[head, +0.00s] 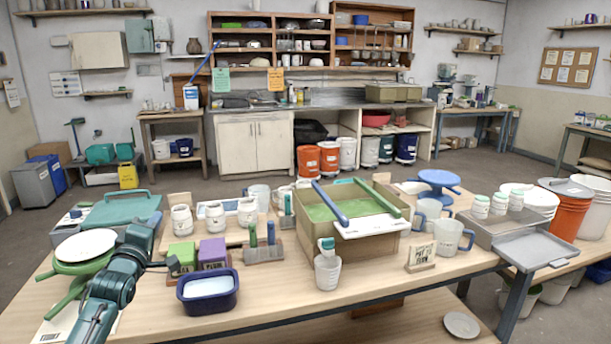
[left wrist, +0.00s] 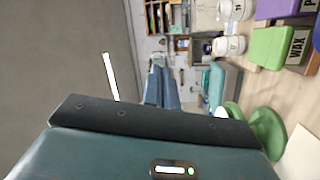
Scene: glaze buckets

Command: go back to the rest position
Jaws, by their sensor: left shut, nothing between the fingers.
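My left arm comes in from the lower left of the head view, over the table's (head: 400,285) left front part. The gripper is shut and holds nothing. The left wrist view is turned on its side and mostly filled by my teal hand; the wax block (left wrist: 281,47) shows at its upper right. My right gripper is not in view.
A green-filled box (head: 345,235) stands mid-table with a blue-handled tool across it. A white plate on a green stand (head: 82,265) is close to my left arm. White jars (head: 181,220) stand behind the blocks. The table's front edge is mostly clear.

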